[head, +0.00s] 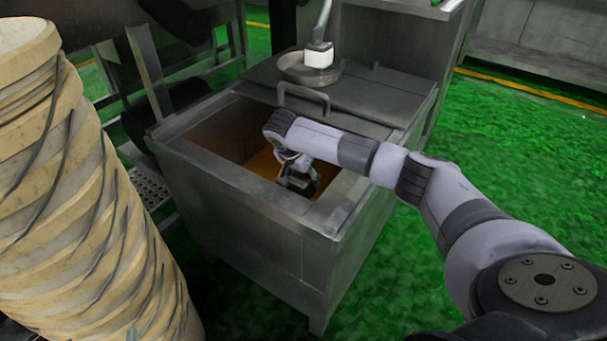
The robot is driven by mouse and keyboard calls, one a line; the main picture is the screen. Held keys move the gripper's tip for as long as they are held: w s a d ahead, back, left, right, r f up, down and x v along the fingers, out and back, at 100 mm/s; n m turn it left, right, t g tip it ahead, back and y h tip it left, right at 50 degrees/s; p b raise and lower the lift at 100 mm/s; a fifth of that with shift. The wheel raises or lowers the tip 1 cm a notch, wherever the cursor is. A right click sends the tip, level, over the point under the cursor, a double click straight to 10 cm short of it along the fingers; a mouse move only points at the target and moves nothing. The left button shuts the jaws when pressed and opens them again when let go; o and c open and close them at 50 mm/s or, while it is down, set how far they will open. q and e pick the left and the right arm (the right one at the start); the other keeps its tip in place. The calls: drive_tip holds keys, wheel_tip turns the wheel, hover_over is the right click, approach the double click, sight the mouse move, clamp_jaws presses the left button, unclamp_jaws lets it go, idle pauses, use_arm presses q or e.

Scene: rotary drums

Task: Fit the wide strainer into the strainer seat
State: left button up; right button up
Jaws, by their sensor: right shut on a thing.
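My right gripper (300,178) reaches down into the open steel tank (245,205), low inside its opening. It is shut on a small dark thing (303,187), mostly hidden by the fingers and arm; I cannot tell whether this is the wide strainer. A round shallow dark pan (298,75) rests on the tank's lid at the back, with a white block on a pale stem above it. I cannot make out which part is the strainer seat. The inside of the tank is brownish orange. My left gripper is not in view.
The lid has a raised bar handle (303,95) near the opening. A big cream drum with spiral bands (85,190) fills the left side. A perforated step (150,187) stands beside the tank. Green floor (520,150) is free on the right.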

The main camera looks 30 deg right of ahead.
drive_tip(key=shift+f, duration=0.55)
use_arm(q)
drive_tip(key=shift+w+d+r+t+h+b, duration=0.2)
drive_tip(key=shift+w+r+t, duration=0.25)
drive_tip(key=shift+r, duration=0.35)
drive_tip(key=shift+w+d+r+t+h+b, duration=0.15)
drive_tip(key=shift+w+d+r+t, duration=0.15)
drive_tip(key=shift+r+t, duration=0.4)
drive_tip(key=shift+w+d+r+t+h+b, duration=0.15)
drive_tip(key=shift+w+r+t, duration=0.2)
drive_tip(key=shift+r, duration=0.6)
use_arm(e)
drive_tip(key=shift+f, duration=0.45)
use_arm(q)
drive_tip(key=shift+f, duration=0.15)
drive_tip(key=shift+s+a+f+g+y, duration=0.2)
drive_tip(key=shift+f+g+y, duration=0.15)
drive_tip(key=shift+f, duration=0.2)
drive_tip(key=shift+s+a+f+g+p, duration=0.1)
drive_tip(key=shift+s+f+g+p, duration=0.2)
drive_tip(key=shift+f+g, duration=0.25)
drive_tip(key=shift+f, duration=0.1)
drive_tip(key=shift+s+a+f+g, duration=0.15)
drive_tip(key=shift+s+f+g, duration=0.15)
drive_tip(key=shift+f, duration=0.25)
